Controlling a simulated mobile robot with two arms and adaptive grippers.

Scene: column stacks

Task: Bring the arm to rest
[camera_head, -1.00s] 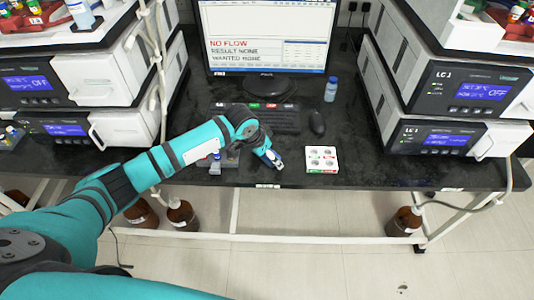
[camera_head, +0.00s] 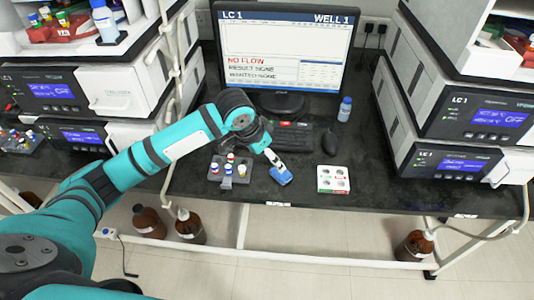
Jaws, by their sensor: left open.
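My left arm (camera_head: 170,145) reaches in from the left over the dark bench. Its gripper (camera_head: 280,173) is open and points down toward the front of the bench, with a blue part at its tip. I see nothing clearly held in it. It is between a grey vial rack (camera_head: 215,177) on its left and a white tray with round wells (camera_head: 333,187) on its right, apart from both. The rack holds several small vials with coloured caps. My right gripper is not in view.
A monitor (camera_head: 284,50) reading "NO FLOW" stands behind a keyboard (camera_head: 297,136), mouse (camera_head: 329,143) and blue-capped bottle (camera_head: 345,109). Stacked instruments flank the bench on the left (camera_head: 52,88) and right (camera_head: 480,117). Brown bottles (camera_head: 190,226) stand below. The bench right of the white tray is clear.

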